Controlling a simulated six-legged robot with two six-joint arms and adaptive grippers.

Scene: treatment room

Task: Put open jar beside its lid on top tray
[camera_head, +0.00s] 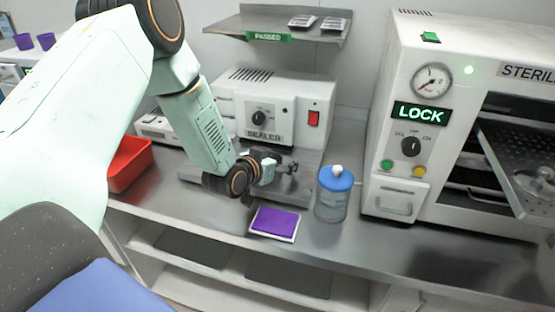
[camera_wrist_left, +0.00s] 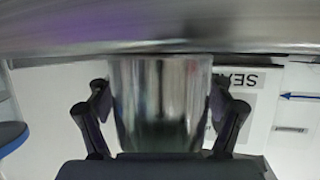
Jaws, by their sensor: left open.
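My left gripper (camera_head: 284,176) is low over the counter in front of the sealer. In the left wrist view its open fingers (camera_wrist_left: 162,100) stand on either side of a shiny metal cylinder (camera_wrist_left: 160,105), which looks like the jar; contact cannot be told. In the head view the jar is hard to make out behind the wrist. A perforated metal tray (camera_head: 508,150) juts from the open steriliser at the right. A small round metal thing (camera_head: 545,178) is on it, possibly the lid. My right gripper is not in view.
A clear container with a blue lid (camera_head: 332,206) stands right of my gripper. A purple pad (camera_head: 275,222) lies near the counter's front edge. The sealer (camera_head: 275,108) is behind, a red bin (camera_head: 130,163) at the left. The steriliser (camera_head: 398,150) stands at the right.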

